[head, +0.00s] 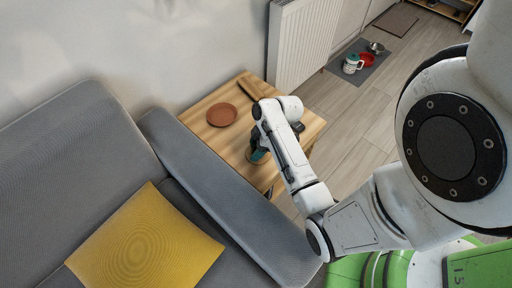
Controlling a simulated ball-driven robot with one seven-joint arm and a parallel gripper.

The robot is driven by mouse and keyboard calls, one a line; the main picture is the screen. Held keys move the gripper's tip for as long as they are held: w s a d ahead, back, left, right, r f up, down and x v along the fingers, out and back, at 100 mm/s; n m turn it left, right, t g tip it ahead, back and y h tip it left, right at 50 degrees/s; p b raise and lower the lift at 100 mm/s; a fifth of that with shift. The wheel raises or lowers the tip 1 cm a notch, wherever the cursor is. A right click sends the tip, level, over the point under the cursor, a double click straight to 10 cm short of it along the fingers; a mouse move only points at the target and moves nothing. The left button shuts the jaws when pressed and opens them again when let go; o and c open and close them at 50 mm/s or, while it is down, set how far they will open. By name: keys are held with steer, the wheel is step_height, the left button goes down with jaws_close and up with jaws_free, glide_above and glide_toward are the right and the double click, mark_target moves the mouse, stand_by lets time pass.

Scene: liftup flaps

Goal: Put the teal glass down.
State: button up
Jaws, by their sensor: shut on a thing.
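My gripper (260,145) is at the wooden side table (232,92), over its front part. It is shut on the teal glass (258,156), of which only a small part shows below my arm. My arm hides the rest of the glass and most of the fingers. I cannot tell whether the glass touches the tabletop or is held just above it.
A brown plate (221,114) and a dark thin object (248,91) lie on the table. A grey sofa (68,165) with a yellow cushion (147,243) stands at the left. A white radiator (302,42) is behind. A grey mat (371,62) with dishes lies on the floor.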

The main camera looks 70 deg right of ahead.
steer(key=o, duration=1.1)
steer(key=p+v, duration=0.3)
steer(key=v, duration=0.9)
